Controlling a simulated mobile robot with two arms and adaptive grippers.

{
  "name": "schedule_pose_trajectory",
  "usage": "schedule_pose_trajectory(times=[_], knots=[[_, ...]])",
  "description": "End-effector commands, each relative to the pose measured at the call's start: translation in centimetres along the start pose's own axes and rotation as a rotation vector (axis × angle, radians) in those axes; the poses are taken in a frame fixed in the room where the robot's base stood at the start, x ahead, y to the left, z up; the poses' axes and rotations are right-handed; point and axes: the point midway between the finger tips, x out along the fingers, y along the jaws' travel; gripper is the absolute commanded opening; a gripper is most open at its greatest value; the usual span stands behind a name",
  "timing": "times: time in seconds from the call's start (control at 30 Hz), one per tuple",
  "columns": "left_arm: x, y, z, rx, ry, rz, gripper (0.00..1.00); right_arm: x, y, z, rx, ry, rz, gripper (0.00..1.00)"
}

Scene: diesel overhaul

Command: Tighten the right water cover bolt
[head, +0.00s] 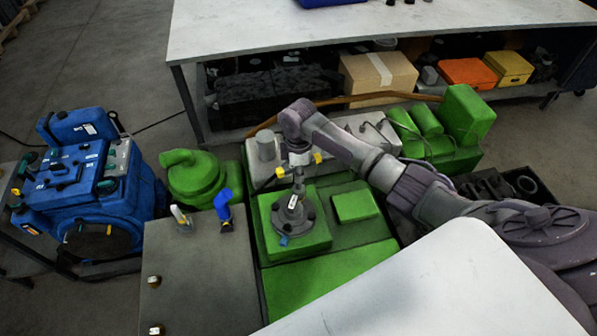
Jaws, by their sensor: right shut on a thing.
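The water cover (311,219) appears to be the dark round flange on top of the green engine block (318,246). My right gripper (296,192) reaches in from the right and points down over this flange. It is shut on a slim grey tool (292,204) with a white mark, which stands roughly upright at the flange. The tool's lower end and the bolt under it are too small and covered to make out. I cannot tell whether the tool touches the bolt. My left gripper is not in view.
A grey bench (205,275) at left holds a blue-topped tool (224,204). A blue machine (85,195) stands farther left. Behind are a white table (330,25) and a cardboard box (378,74). A pale flat panel hides the lower right.

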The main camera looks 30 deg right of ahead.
Motion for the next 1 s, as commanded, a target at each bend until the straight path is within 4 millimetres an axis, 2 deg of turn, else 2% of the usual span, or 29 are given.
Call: schedule_pose_trajectory(times=[1.0], knots=[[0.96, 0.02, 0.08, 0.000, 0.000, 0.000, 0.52, 0.00, -0.03, 0.07, -1.168, 0.009, 0.005, 0.00]])
